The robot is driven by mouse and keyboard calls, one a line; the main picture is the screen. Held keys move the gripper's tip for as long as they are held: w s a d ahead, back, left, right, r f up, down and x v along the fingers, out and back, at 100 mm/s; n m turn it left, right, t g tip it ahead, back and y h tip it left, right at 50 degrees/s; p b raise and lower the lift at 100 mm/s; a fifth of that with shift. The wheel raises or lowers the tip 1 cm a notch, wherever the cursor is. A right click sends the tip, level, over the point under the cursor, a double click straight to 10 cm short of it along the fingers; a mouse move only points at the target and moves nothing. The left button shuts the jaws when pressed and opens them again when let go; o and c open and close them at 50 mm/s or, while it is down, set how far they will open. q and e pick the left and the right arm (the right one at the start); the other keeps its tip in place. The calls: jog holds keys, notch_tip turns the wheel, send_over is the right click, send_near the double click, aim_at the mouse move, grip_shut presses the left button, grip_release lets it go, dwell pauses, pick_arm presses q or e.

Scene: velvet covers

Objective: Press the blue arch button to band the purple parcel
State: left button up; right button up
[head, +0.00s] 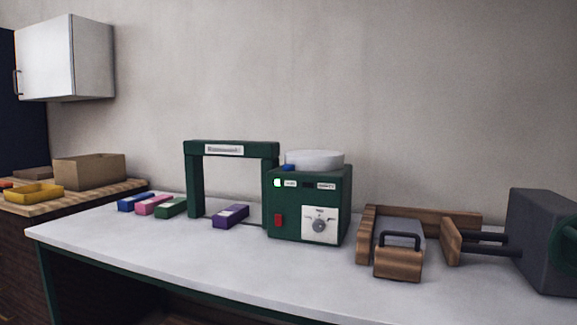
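The purple parcel (231,215) lies on the white worktop under the green arch (231,149), towards its front right. The arch joins a green machine box (309,206) on its right. A small blue button (288,168) sits on top of the box at its left, in front of a white round reel. A green light glows on the box's front, with a red switch and a dial below it. Neither of my grippers shows in the head view.
Blue (136,202), pink (153,204) and green (172,207) parcels lie left of the arch. A wooden press with a black handle (400,240) and a dark grey block (543,241) stand to the right. The front of the worktop (180,250) is clear.

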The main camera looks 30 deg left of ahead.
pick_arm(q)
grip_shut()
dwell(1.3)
